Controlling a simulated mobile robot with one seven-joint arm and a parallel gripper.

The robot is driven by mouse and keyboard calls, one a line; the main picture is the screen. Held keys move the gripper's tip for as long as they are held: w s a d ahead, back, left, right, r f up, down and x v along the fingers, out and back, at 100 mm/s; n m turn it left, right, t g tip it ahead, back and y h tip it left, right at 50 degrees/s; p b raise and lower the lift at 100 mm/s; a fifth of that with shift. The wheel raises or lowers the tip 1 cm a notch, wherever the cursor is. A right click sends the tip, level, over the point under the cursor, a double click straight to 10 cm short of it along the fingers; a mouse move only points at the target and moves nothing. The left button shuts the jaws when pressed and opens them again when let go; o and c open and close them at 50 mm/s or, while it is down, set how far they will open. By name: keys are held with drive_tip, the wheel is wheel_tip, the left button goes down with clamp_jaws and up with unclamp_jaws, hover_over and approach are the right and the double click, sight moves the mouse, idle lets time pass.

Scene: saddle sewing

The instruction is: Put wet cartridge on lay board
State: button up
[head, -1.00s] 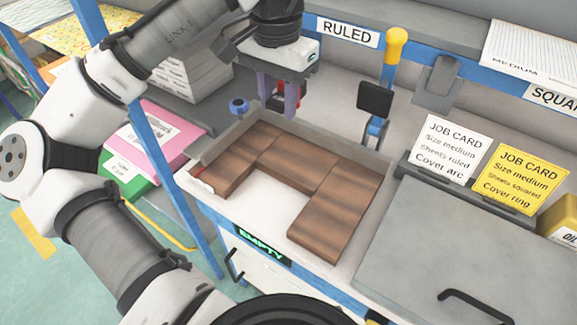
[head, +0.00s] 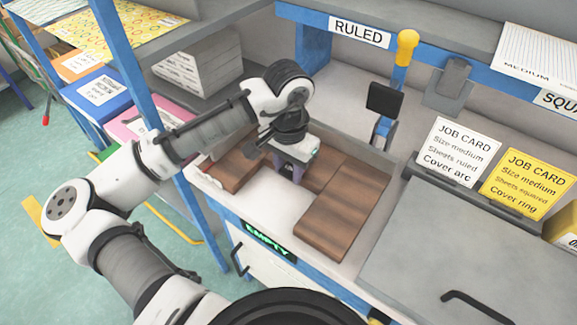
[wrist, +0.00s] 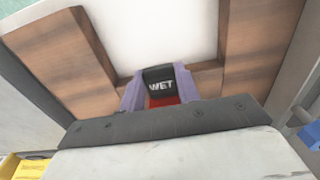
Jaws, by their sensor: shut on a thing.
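The wet cartridge (wrist: 158,80), a black block marked WET with a red part below it, sits between the purple fingers of my gripper (wrist: 160,92) in the wrist view. The gripper is shut on it. In the head view my gripper (head: 288,170) points down at the inner edge of the brown wooden U-shaped board (head: 340,210); its fingertips and the cartridge are mostly hidden there. I take this board as the lay board, though no label shows. In the wrist view the wood (wrist: 62,55) runs on both sides and behind the cartridge. Contact with it cannot be told.
A white surface (head: 245,205) lies bare inside the U. A blue post (head: 135,70) stands left of the bench. A black-headed stand (head: 384,98) rises behind the board. A grey lidded box (head: 450,260) and job cards (head: 455,150) stand at the right.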

sight(289, 170)
drive_tip(key=shift+f, duration=0.2)
drive_tip(key=o, duration=1.1)
drive_tip(key=shift+c, duration=0.2)
wheel_tip(289, 170, up, 12)
drive_tip(key=shift+r+b, duration=0.15)
drive_tip(key=shift+b, duration=0.25)
